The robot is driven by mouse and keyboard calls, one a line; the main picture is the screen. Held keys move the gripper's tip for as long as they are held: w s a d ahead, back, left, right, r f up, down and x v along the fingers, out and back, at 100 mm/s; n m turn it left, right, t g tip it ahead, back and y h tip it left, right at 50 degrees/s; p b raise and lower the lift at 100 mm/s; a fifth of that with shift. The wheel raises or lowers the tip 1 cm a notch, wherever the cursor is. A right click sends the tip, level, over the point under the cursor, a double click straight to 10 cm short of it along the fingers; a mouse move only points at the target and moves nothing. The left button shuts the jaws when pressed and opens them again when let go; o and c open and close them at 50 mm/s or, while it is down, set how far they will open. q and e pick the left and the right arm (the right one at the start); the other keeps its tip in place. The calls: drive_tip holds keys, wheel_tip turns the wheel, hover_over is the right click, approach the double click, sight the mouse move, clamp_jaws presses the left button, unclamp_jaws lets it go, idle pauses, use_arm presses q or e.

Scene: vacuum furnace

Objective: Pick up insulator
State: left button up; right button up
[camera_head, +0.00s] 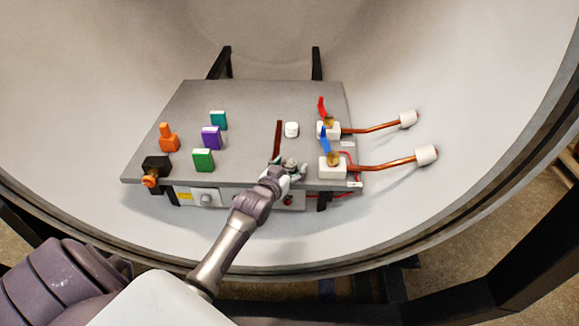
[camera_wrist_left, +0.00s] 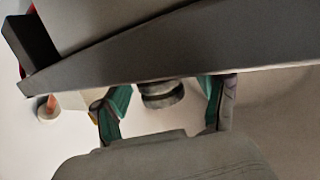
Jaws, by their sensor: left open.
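A small white cylinder (camera_head: 291,129), which looks like an insulator, stands on the grey table plate (camera_head: 240,105), right of a dark red bar. My left gripper (camera_head: 290,168) is at the plate's front edge, nearer than that cylinder and apart from it. A small round greyish piece (camera_head: 290,161) shows at its fingers; I cannot tell whether this is also an insulator. In the left wrist view, my left gripper (camera_wrist_left: 166,112) has its green-lined fingers spread, with a short dark round piece (camera_wrist_left: 161,95) between them, partly hidden by the plate edge. My right gripper is not in view.
Two white blocks (camera_head: 331,168) with copper rods (camera_head: 385,163) ending in white caps stand to the right. Orange, teal, purple and green pieces (camera_head: 203,160) stand to the left. A dark red bar (camera_head: 278,138) lies close by. The curved furnace wall surrounds the plate.

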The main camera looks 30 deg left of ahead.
use_arm(q)
drive_tip(key=c, duration=1.2)
drive_tip(key=shift+c, duration=0.7)
drive_tip(key=shift+r, duration=0.15)
